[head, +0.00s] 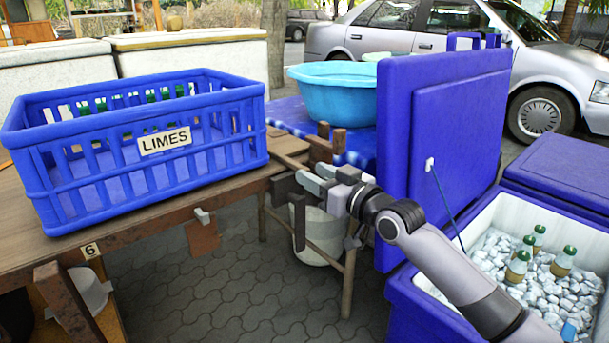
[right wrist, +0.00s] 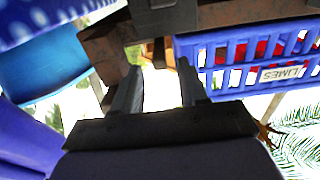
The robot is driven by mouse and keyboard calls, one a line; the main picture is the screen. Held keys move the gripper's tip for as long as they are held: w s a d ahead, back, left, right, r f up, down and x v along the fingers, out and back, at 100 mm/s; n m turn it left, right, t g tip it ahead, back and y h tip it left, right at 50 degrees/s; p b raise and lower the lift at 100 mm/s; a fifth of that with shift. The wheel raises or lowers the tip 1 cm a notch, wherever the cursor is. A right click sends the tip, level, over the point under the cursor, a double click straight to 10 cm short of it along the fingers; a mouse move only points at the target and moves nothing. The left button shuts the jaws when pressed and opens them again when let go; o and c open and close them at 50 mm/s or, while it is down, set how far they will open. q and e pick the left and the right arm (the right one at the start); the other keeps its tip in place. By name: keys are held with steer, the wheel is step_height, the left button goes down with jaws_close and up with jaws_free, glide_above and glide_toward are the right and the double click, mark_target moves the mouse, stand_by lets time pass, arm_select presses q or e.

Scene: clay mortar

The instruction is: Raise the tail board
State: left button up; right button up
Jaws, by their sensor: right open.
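My right gripper (head: 309,181) is open at the right end of the wooden table (head: 150,212). Its fingers point left, towards brown wooden pieces (head: 326,146) at that end. I cannot tell for certain which of these is the tail board, as the gripper and arm partly cover the area. In the right wrist view the open fingers (right wrist: 157,78) show a bright gap between them, with a brown wooden beam (right wrist: 104,52) just beyond. Nothing is visibly held, and contact with the wood cannot be told. My left gripper is not in view.
A blue crate labelled LIMES (head: 52,190) stands on the table. A light blue tub (head: 335,95) is behind the gripper. A white bucket (head: 322,238) stands below the gripper.

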mark_target(304, 167)
steer(key=shift+b+x, duration=0.7)
steer(key=shift+x, duration=1.25)
jaws_close()
